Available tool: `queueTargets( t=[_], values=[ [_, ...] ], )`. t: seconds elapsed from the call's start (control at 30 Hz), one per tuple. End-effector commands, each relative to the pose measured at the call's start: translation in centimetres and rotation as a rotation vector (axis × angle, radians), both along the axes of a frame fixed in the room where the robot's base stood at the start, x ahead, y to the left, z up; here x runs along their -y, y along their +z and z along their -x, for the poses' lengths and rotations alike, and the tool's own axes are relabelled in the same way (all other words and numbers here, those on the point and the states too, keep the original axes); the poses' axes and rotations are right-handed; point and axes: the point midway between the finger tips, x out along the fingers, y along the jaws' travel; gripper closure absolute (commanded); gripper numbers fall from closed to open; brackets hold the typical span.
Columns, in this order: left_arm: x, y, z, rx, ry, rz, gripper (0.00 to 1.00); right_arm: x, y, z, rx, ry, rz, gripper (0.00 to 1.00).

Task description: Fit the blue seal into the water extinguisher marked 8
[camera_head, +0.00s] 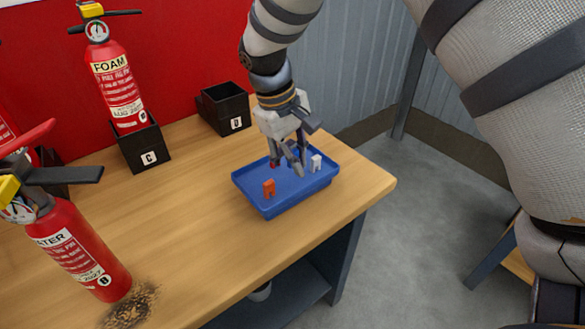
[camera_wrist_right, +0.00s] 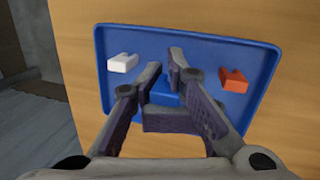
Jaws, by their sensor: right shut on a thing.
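The water extinguisher (camera_head: 82,250) is red and stands tilted in the picture at the lower left of the head view, with a small white tag that reads 8 or B. Its yellow and black top (camera_head: 15,190) is partly cut off by the edge. My right gripper (camera_head: 291,166) points down into the blue tray (camera_head: 268,208). In the wrist view its fingers (camera_wrist_right: 164,70) are closed in around a small blue piece, the blue seal (camera_wrist_right: 165,99), low over the tray floor. The fingers hide much of the seal. My left gripper is not in view.
The tray also holds an orange seal (camera_head: 268,188), a white seal (camera_head: 316,163) and a small red piece (camera_head: 274,163). A foam extinguisher (camera_head: 118,80) stands in black box C (camera_head: 146,150). Black box D (camera_head: 226,108) looks empty. The wooden tabletop (camera_head: 190,200) is clear between.

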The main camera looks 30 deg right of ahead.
Motion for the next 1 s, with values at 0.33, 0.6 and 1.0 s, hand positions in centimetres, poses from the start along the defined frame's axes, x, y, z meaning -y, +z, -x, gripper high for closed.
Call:
queueTargets(
  t=[0.33,0.6,1.0],
  values=[
    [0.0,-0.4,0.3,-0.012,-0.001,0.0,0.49,0.0,-3.1,0.1,0.0,0.0,0.0,1.0],
    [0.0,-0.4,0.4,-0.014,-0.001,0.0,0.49,0.0,-3.9,0.1,-0.002,0.0,-0.001,1.0],
    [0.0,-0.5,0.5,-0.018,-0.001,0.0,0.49,0.0,-4.9,0.3,-0.011,-0.001,0.0,0.53]
  ],
)
